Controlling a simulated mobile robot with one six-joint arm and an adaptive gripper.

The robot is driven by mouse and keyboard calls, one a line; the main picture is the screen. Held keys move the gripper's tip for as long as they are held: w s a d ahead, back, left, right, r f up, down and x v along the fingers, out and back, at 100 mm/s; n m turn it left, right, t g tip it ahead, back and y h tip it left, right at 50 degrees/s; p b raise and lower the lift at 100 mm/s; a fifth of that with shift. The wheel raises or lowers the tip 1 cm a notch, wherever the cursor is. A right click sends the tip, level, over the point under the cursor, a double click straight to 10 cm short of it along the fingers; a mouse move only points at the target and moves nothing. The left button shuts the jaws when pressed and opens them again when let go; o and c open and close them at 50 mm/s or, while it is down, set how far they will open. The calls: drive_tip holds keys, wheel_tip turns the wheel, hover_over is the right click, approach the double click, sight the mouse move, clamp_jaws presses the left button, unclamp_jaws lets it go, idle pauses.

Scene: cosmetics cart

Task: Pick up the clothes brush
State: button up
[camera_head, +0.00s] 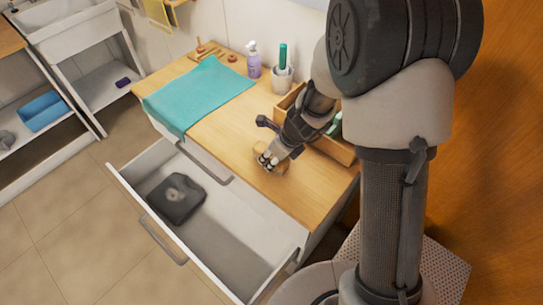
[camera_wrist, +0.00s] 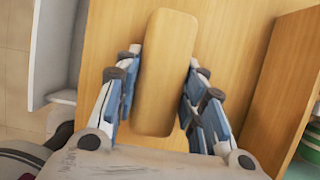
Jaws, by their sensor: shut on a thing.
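The clothes brush shows in the wrist view as a long wooden block (camera_wrist: 163,75) with rounded corners. It lies between the two fingers of my gripper (camera_wrist: 158,95), which are shut on its sides. In the head view, my gripper (camera_head: 271,160) is low over the front right part of the wooden cart top, and a part of the brush (camera_head: 268,152) shows around the fingers. The underside of the brush is hidden. I cannot tell whether it still touches the top.
A wooden box (camera_head: 335,150) stands right behind my gripper. A teal towel (camera_head: 199,94), a purple pump bottle (camera_head: 253,62) and a cup with a green brush (camera_head: 283,80) are on the cart top (camera_head: 219,126). The open drawer (camera_head: 225,225) holds a dark object (camera_head: 176,199).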

drive_tip(key=shift+r, duration=0.15)
wheel_tip(320, 180, up, 20)
drive_tip(key=p, duration=1.3)
drive_tip(key=shift+p, duration=0.3)
drive_tip(key=o, duration=0.7)
drive_tip(key=shift+f, duration=0.2)
drive_tip(key=c, duration=0.4)
